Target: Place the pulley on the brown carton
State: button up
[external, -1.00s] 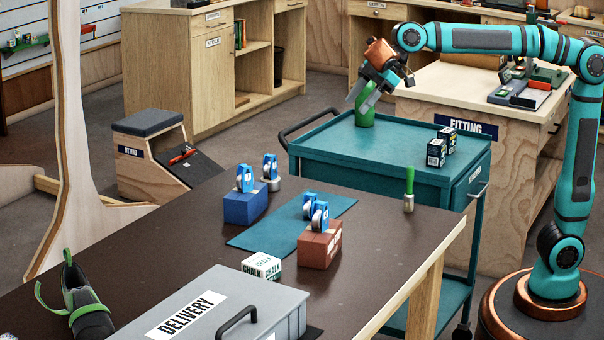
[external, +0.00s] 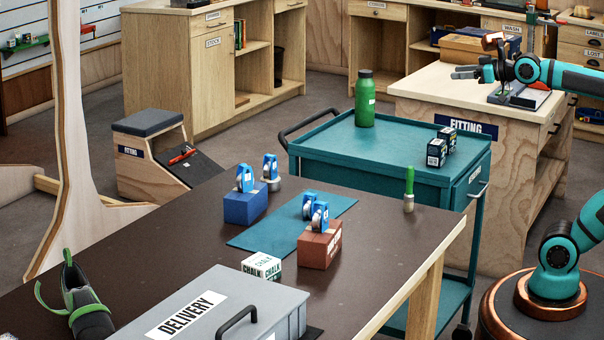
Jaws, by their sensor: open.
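The brown carton (external: 320,250) stands on the dark table at the front edge of the teal mat. A blue and silver pulley (external: 320,216) is upright on its top. A similar blue pulley (external: 307,204) shows just behind it; I cannot tell whether it stands on the mat or the carton. Another blue pulley (external: 245,179) sits on a blue carton (external: 245,208), and one more (external: 270,167) sits on or just behind a grey cylinder (external: 272,184). My gripper (external: 462,72) is open and empty, by the fitting bench's left edge, far from the pulleys, fingers pointing left.
A green bottle (external: 365,98) and two small dark boxes (external: 440,147) stand on the teal trolley (external: 340,143). A green-handled brush (external: 409,188), a chalk box (external: 262,266), a grey delivery case (external: 225,300) and a shoe (external: 85,300) are on the table. The table's right part is mostly clear.

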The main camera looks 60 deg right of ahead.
jog(key=s+d+f+m+t+h, duration=0.1)
jog(key=s+d+m+t+h, duration=0.1)
jog(key=s+d, duration=0.2)
jog(key=shift+s+f, duration=0.4)
jog(key=shift+s, duration=0.55)
jog(key=shift+o, duration=0.4)
